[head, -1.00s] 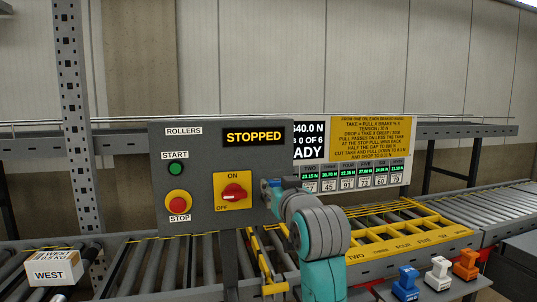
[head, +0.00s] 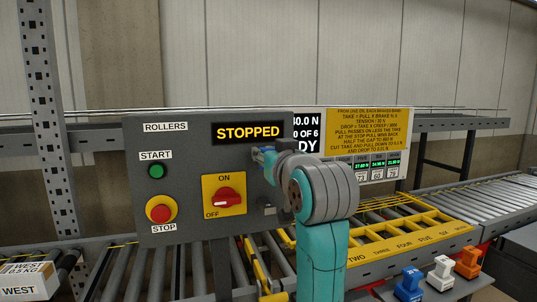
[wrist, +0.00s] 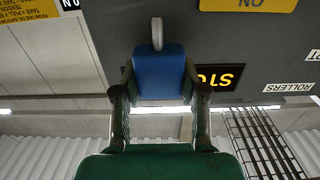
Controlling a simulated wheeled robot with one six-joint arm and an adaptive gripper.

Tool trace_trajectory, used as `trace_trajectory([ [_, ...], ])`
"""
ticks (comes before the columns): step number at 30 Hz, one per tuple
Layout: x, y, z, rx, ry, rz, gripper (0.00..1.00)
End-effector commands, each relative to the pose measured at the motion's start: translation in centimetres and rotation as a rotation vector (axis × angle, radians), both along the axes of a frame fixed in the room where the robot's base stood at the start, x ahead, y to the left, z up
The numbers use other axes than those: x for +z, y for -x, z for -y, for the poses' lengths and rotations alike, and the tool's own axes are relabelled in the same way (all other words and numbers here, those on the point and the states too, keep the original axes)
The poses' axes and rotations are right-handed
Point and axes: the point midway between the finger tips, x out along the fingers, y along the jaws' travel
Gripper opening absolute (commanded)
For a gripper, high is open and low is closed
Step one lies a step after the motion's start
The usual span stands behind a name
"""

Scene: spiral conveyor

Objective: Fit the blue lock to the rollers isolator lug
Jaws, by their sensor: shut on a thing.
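The blue lock (wrist: 158,72) is between the two fingertips of my gripper (wrist: 158,90) in the wrist view, with its grey shackle (wrist: 157,32) pointing up the picture. In the head view my gripper (head: 264,157) is in front of the right part of the rollers panel (head: 190,135), with a bit of the blue lock showing. The isolator switch (head: 225,195) has a red handle on a yellow plate marked ON and OFF. A small grey fitting (head: 267,206) sits right of the switch, below my gripper; I cannot tell whether it is the lug. The lock appears apart from it.
The panel display (head: 248,132) reads STOPPED. A green start button (head: 155,171) and red stop button (head: 160,209) are at its left. Blue (head: 408,281), white (head: 440,272) and orange (head: 467,262) items stand at bottom right. Roller conveyors (head: 195,265) run below the panel.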

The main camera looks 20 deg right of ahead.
Motion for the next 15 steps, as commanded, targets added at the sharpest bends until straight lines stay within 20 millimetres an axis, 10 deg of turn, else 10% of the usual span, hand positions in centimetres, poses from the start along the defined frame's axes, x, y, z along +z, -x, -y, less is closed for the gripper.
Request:
trace_trajectory([
  [15, -4.1, 0.0, 0.0, 0.0, 0.0, -0.001, 0.17],
])
